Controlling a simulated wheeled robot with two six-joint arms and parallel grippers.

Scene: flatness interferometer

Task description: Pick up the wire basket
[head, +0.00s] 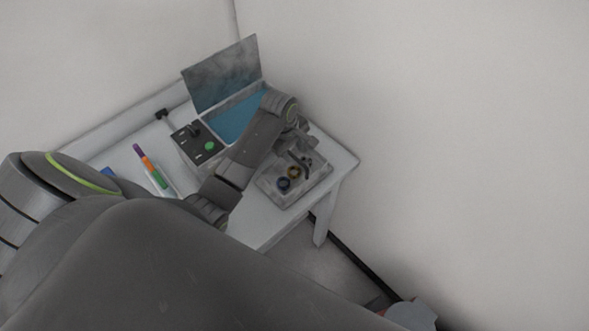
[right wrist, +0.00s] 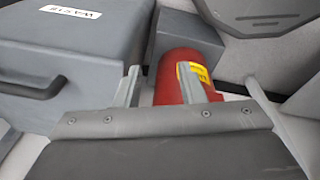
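I cannot make out a wire basket in either view. In the head view my left arm reaches across the table, and its gripper (head: 303,150) is over or beside a grey tray (head: 270,190) holding dark rings and a brass-coloured ring. Its fingers are too small and dark to tell open from shut. In the right wrist view my right gripper (right wrist: 161,82) has its two fingers apart with nothing held between them. A red cylinder (right wrist: 172,82) with a yellow label stands beyond the fingers.
A grey box marked WASTE (right wrist: 75,50), with a dark handle, is left of the right gripper. On the white table (head: 265,228) are an open case with a blue interior (head: 236,118), a black control panel with a green button (head: 197,143), and coloured pens (head: 150,165). Walls stand close behind.

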